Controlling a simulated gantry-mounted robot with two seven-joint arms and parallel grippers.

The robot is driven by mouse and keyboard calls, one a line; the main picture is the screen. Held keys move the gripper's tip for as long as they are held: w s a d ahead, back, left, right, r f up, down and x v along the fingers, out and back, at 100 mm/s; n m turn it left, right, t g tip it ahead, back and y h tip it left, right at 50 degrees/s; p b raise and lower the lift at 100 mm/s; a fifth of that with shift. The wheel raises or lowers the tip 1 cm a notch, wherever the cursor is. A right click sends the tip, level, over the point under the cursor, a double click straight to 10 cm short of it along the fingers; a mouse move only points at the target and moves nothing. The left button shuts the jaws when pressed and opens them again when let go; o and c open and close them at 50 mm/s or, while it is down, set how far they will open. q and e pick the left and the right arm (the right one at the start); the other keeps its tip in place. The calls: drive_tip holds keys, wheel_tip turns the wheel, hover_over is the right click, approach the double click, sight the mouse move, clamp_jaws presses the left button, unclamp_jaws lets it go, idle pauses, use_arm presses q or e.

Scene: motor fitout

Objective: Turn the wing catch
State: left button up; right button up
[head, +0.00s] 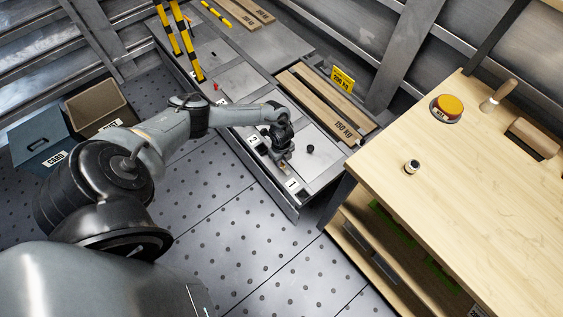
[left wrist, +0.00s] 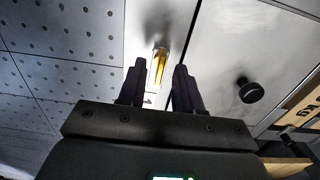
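A brass-coloured piece, which looks like the wing catch (left wrist: 160,65), stands on a pale metal panel in the left wrist view. My left gripper (head: 284,161) is low over the panel near the label 1 in the head view. In the left wrist view its two dark fingers are apart, with the brass piece showing in the gap between and beyond their tips. I cannot tell whether either finger touches it. In the head view the gripper mostly hides the catch. My right gripper is in neither view.
A black knob (head: 310,149) stands on the panel right of the gripper; it also shows in the left wrist view (left wrist: 251,91). Planks marked 150 KG (head: 325,106) lie behind. A wooden bench (head: 470,190) with a yellow button (head: 448,107) is at right. Perforated floor lies in front.

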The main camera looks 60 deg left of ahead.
use_arm(q)
drive_tip(key=shift+f, duration=0.4)
clamp_jaws()
